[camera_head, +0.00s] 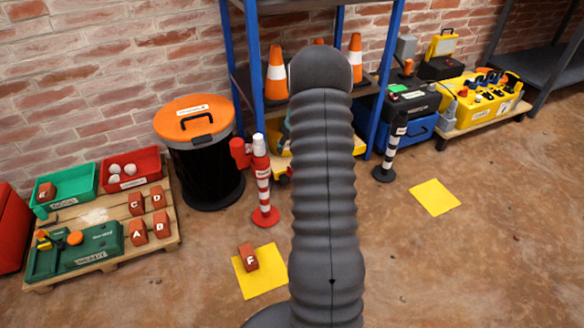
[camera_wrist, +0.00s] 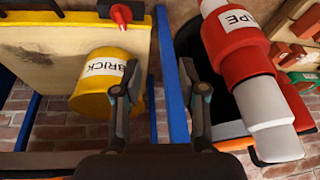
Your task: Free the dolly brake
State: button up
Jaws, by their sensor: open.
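My gripper (camera_wrist: 160,95) shows in the wrist view with its two fingers apart and nothing between them. In the head view my arm hides it. A yellow-edged board (camera_wrist: 45,58), perhaps the dolly, is at the upper left of the wrist view, with a yellow bucket (camera_wrist: 108,85) labelled BRICK against it. A small red pointed part (camera_wrist: 121,14) shows at its edge; I cannot tell whether it is the brake. In the head view a low yellow platform (camera_head: 358,147) under the blue rack is mostly hidden behind my arm.
The red-and-white TAPE post (camera_wrist: 243,62) is close on the right in the wrist view; it also stands in the head view (camera_head: 263,190). A black bin (camera_head: 207,170) with an orange lid, a striped post (camera_head: 392,150) and a pallet (camera_head: 160,243) stand around.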

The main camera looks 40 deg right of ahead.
jog(key=w+d+f+n, duration=0.1)
jog(key=w+d+f, duration=0.1)
jog(key=d+f, duration=0.6)
jog(key=shift+t+h, duration=0.3)
jog(key=x, duration=1.3)
jog(key=shift+a+f, duration=0.1)
jog(key=shift+f, duration=0.3)
grip_shut()
